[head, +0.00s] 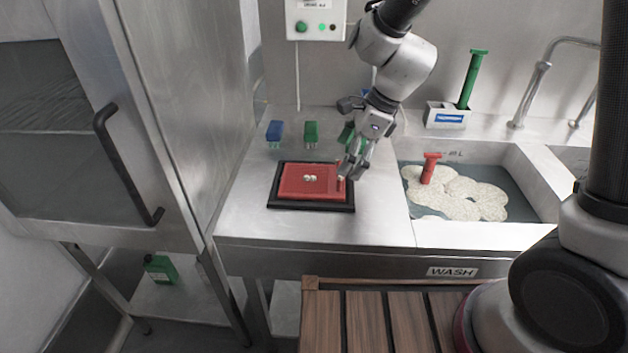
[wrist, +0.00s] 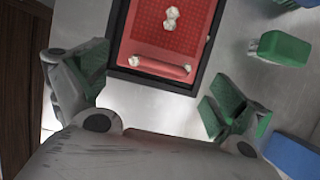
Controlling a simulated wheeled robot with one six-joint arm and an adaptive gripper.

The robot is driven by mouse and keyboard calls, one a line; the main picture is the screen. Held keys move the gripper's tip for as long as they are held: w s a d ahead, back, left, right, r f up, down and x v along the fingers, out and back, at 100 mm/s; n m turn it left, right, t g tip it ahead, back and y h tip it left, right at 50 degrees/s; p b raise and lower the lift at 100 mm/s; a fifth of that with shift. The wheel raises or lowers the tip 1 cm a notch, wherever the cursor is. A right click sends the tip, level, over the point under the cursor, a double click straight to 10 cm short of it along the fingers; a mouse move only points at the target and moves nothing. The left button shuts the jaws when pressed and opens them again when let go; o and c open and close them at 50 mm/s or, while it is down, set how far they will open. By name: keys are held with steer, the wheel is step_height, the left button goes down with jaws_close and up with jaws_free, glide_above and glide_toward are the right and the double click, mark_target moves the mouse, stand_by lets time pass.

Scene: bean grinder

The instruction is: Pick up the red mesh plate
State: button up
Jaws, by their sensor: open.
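The red mesh plate (head: 305,182) lies flat in a black tray (head: 309,206) on the steel counter, left of the sink. Some small pale pieces (head: 310,178) rest on its middle. In the wrist view the plate (wrist: 163,38) shows a red bar-like edge (wrist: 160,66) on the side facing my gripper. My gripper (head: 350,170) is at the plate's right edge in the head view. In the wrist view my gripper (wrist: 155,98) is open, its green-padded fingers spread wide, with nothing between the tips. The fingers partly hide the plate's right end in the head view.
A blue block (head: 274,131) and a green block (head: 311,132) stand behind the tray. The sink (head: 480,235) at right holds foamy water and a red-handled tool (head: 430,166). A green-handled tool (head: 472,80) stands in a holder behind. Counter left of the tray is clear.

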mark_target(313, 175)
steer(key=x, duration=0.4)
steer(key=shift+d+f, duration=0.1)
steer(key=shift+f, duration=0.25)
steer(key=shift+c, duration=0.4)
steer(key=c, duration=1.1)
